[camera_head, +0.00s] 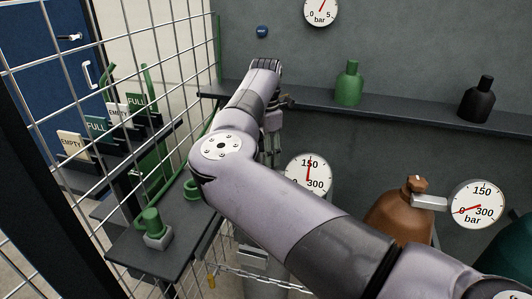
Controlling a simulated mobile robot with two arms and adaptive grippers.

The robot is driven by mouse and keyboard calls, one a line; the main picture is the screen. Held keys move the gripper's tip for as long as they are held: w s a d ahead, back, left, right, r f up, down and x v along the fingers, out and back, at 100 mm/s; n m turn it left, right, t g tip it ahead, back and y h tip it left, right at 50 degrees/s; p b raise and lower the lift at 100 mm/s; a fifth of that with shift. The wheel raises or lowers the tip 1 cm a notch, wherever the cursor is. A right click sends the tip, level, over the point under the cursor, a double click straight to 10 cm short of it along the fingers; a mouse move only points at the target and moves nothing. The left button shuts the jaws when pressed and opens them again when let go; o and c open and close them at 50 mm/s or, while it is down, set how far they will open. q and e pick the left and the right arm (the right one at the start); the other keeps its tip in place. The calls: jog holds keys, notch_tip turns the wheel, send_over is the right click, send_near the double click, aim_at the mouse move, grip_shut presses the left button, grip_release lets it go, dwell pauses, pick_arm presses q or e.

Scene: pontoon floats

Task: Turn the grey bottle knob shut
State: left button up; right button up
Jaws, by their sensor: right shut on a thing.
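My right arm comes in from the lower right and crosses the middle of the view. My right gripper (271,150) points down behind the forearm, at the valve left of a white gauge (309,174). It is shut, at the place of the grey bottle's knob; the arm hides the knob and most of the grey bottle, so the knob's angle cannot be seen. The gauge's red needle points up near 150. My left gripper is not in view.
A brown bottle (398,217) with its own gauge (478,205) stands to the right. A shelf (415,112) behind carries a green bottle (348,86) and a black bottle (475,103). A wire mesh (105,60) and a dark bench (150,262) with green caps are on the left. A chain (258,271) hangs in front.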

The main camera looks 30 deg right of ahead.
jog(key=shift+r, duration=0.1)
jog(key=o, duration=1.1)
jog(key=shift+o, duration=0.2)
notch_tip(320, 180, up, 12)
dwell(0.3)
